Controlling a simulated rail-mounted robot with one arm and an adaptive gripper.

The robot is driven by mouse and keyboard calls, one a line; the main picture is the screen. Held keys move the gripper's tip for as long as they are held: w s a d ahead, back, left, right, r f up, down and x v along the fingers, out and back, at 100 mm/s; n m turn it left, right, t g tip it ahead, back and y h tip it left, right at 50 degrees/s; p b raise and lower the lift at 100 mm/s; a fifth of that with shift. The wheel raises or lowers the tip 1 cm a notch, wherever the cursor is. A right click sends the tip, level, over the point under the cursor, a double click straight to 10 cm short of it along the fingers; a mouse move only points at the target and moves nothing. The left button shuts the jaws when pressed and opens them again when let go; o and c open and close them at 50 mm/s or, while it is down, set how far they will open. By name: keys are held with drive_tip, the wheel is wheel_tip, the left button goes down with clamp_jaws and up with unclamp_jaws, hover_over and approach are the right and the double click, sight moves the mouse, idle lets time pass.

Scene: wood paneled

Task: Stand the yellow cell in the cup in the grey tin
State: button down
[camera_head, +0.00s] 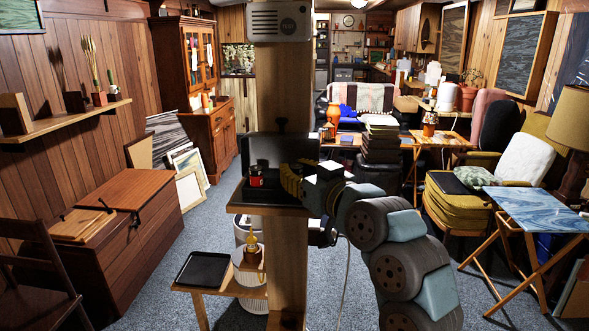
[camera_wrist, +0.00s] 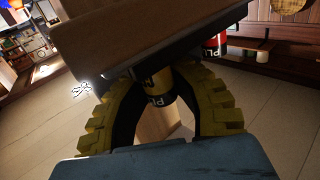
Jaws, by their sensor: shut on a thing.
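The yellow cell (camera_wrist: 158,80), with a black lettered band, is between the two curved yellow fingers of my gripper (camera_wrist: 165,108), which is shut on it. Its upper part is hidden behind a brown slab with a dark edge. In the head view my gripper (camera_head: 291,182) is beside the wooden post at shelf height, partly hidden, and the cell cannot be made out. A dark open box shape (camera_head: 262,150), perhaps the grey tin, is at the shelf. A small red and black thing (camera_head: 257,180) stands in front of it; a red cylinder (camera_wrist: 214,46) shows beyond the fingers. I cannot make out the cup.
The wooden post (camera_head: 283,95) rises close beside my gripper, with a small shelf (camera_head: 262,203) on it. Below are a black tray (camera_head: 203,269) and a yellow-topped object (camera_head: 253,247). A wooden chest (camera_head: 125,225) is at left; carpet between is clear.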

drive_tip(key=shift+f, duration=0.3)
drive_tip(key=c, duration=0.9)
unclamp_jaws()
drive_tip(key=v, duration=1.2)
